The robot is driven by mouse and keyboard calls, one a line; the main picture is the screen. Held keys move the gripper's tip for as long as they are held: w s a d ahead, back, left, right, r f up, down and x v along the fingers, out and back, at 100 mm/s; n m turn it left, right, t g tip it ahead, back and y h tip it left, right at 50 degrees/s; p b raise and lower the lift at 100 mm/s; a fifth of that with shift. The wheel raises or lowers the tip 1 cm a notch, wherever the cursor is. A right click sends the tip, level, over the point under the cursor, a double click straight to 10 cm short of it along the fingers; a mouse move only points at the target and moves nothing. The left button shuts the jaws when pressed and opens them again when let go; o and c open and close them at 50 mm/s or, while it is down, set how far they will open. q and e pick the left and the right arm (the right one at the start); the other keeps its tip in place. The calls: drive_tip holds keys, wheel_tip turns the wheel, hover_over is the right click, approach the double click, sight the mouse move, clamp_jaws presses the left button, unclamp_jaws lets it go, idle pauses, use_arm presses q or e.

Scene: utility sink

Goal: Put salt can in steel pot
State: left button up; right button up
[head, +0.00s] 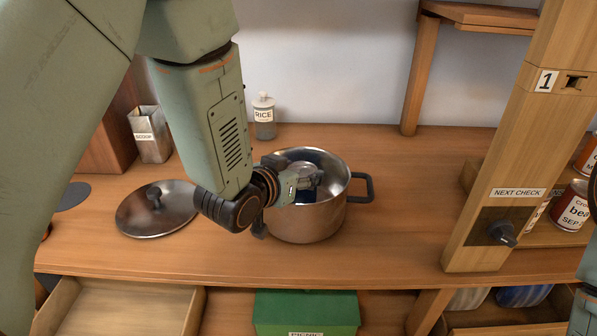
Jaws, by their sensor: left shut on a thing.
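The steel pot (307,225) stands on the wooden counter with its mouth open and a dark handle on its right side. My left gripper (308,182) reaches into the pot's mouth from the left. It is shut on the salt can (306,196), a dark blue can with a pale round top. The can is within the pot's opening, mostly hidden by the gripper and the pot wall. I cannot tell whether it touches the pot's bottom. My right gripper is not seen; only a bit of that arm shows at the right edge.
The pot lid (147,215) lies on the counter left of the pot. A rice bottle (264,118) and a scoop holder (150,138) stand behind. A wooden post (500,170) with a knob (501,233) rises at right, with cans (572,209) beyond. An open drawer (120,310) and green box (305,312) are below.

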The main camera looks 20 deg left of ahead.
use_arm(q)
drive_tip(key=shift+s+d+f, duration=0.1)
drive_tip(key=shift+s+f, duration=0.05)
drive_tip(key=shift+f, duration=0.15)
drive_tip(key=o, duration=1)
drive_tip(key=shift+c, duration=0.2)
drive_tip(key=shift+o, duration=1.4)
drive_tip(key=shift+f, duration=0.1)
drive_tip(key=shift+o, duration=0.9)
